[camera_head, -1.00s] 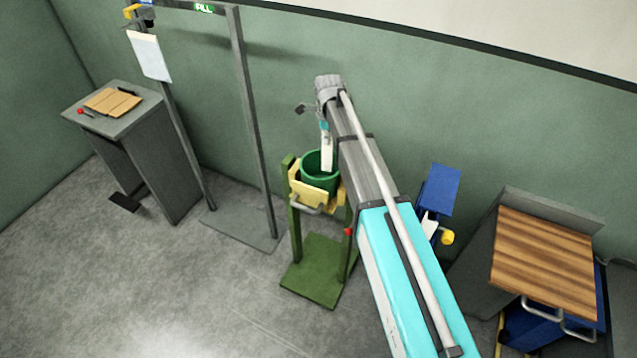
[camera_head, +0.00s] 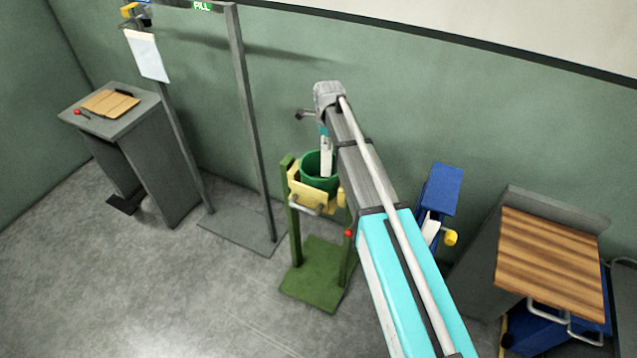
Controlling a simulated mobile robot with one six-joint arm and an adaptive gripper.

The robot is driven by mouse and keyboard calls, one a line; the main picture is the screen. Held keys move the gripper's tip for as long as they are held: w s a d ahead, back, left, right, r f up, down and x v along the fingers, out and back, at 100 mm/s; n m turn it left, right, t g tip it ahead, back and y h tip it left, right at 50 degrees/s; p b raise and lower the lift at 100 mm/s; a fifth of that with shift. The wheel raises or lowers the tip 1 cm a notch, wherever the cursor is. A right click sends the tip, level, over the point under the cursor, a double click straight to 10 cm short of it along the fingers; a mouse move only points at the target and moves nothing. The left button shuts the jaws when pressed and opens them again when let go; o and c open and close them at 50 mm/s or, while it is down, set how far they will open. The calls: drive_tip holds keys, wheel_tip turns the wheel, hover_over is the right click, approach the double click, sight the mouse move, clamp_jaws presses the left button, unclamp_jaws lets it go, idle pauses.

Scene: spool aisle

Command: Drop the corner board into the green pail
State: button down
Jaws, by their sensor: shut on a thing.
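The green pail (camera_head: 312,180) sits in a yellow holder on a green stand near the back wall. The corner board (camera_head: 326,160) is a narrow white strip that hangs upright from my gripper (camera_head: 324,135). My gripper is small in the picture and partly hidden by my arm, with its jaws shut on the board's top end. The board's lower end overlaps the pail's mouth; I cannot tell exactly how deep it reaches inside. My arm hides the pail's right side.
A grey metal frame (camera_head: 247,120) stands left of the pail. A grey stand (camera_head: 150,110) with brown card on top is further left. A blue box (camera_head: 440,190) and a wood-topped cabinet (camera_head: 550,265) are on the right. The floor at front left is clear.

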sight(327, 153)
drive_tip(key=shift+f+b, duration=1.45)
drive_tip(key=shift+f, duration=0.35)
drive_tip(key=c, duration=0.7)
unclamp_jaws()
drive_tip(key=shift+r, duration=0.15)
